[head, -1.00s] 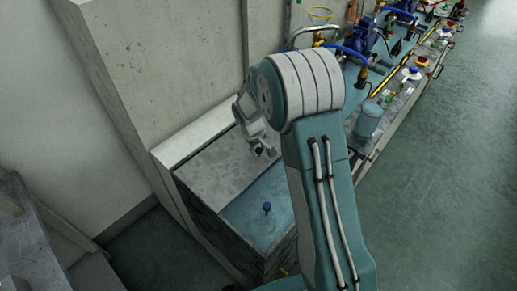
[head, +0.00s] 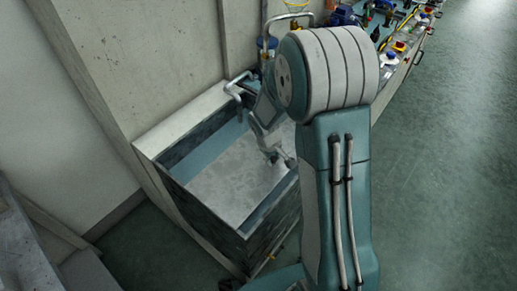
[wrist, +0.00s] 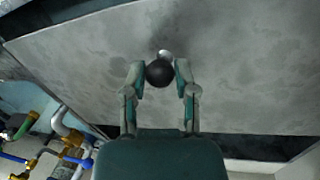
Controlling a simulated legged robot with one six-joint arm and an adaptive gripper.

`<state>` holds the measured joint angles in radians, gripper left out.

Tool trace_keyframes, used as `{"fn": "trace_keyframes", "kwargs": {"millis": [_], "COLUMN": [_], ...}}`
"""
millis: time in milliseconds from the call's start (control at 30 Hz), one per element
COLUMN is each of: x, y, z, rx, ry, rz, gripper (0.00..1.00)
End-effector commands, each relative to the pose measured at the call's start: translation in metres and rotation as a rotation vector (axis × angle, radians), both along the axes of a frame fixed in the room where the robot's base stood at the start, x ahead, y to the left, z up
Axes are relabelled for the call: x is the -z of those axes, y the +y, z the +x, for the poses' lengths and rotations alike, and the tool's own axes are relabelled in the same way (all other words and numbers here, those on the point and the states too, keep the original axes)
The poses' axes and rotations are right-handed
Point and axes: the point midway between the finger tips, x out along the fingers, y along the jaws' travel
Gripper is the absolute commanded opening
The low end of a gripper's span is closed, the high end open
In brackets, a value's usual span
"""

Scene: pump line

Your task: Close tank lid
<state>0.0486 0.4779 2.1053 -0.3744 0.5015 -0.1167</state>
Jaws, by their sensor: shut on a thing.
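The tank (head: 222,245) is a dark-walled box with a pale rim at its back left, in the middle of the head view. Its lid (head: 232,185) is a flat grey plate lying across much of the opening. Teal strips show along its back-left and front-right sides. Whether it lies level I cannot tell. In the wrist view the lid (wrist: 245,65) fills most of the picture. My gripper (wrist: 158,69) is shut on the round black knob (wrist: 160,74) of the lid. In the head view my gripper (head: 277,158) is over the lid's right part; the knob is hidden there.
A concrete wall (head: 130,60) stands close behind and left of the tank. A bench with pumps, valves and bottles (head: 400,45) runs away at the upper right. Blue hoses and yellow fittings (wrist: 65,150) show in the wrist view. Green floor (head: 450,180) is clear at right.

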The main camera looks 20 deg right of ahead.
Motion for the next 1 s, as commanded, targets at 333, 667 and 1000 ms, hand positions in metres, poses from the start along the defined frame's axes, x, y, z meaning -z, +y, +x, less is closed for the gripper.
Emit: {"fn": "trace_keyframes", "kwargs": {"millis": [333, 667, 1000], "x": [0.0, 0.0, 0.0], "y": [-0.02, -0.022, -0.021], "z": [-0.035, -0.038, -0.035], "rx": [0.001, 0.002, 0.0], "ry": [0.006, 0.01, 0.006], "rz": [0.003, 0.002, 0.002], "gripper": [0.0, 0.0, 0.71]}}
